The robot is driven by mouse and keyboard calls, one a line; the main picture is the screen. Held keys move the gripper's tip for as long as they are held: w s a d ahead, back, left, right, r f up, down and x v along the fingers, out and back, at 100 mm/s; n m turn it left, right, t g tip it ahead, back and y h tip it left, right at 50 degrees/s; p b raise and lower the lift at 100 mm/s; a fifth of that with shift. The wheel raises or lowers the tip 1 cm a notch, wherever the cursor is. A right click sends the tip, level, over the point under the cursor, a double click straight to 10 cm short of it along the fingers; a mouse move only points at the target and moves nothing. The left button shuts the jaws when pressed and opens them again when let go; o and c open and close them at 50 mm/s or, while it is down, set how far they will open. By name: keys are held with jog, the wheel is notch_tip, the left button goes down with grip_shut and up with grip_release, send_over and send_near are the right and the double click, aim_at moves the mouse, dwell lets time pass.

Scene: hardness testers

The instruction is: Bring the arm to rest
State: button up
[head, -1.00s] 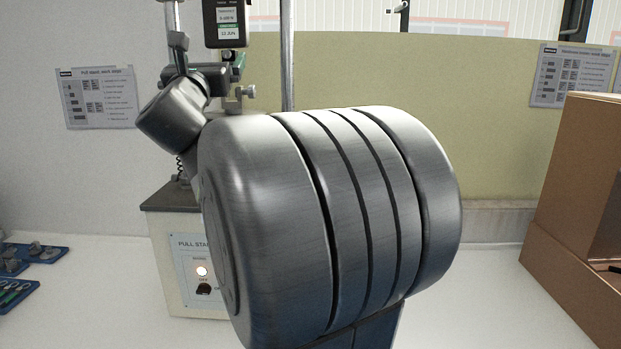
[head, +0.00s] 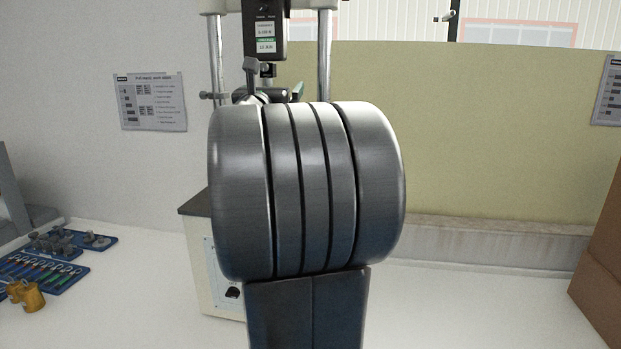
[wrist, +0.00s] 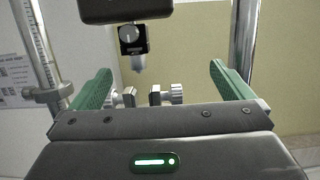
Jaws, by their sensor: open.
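My gripper (wrist: 160,78) is open in the wrist view, its two green fingers wide apart with nothing held between them. Beyond the fingers, small metal clamp jaws with knurled knobs (wrist: 173,95) show in the gap; I cannot tell how near they are. A dark hanging fitting (wrist: 133,40) is above them. In the head view my arm's large grey joint fills the middle and hides nearly all of the gripper. Behind it is the pull stand (head: 203,245), with its posts and a black force gauge (head: 265,27).
Blue trays with small parts (head: 58,270) and yellow pieces (head: 27,295) lie at the left. A cardboard box (head: 602,255) stands at the right edge. The white bench top (head: 470,305) is clear between my arm and the box.

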jog(key=x, duration=0.2)
jog(key=shift+w+r+p, duration=0.1)
jog(key=shift+w+p, duration=0.2)
jog(key=shift+w, duration=0.05)
jog(key=shift+w+r+p, duration=0.15)
jog(key=shift+r+p, duration=0.25)
jog(key=shift+r, duration=0.05)
jog(key=shift+d, duration=0.1)
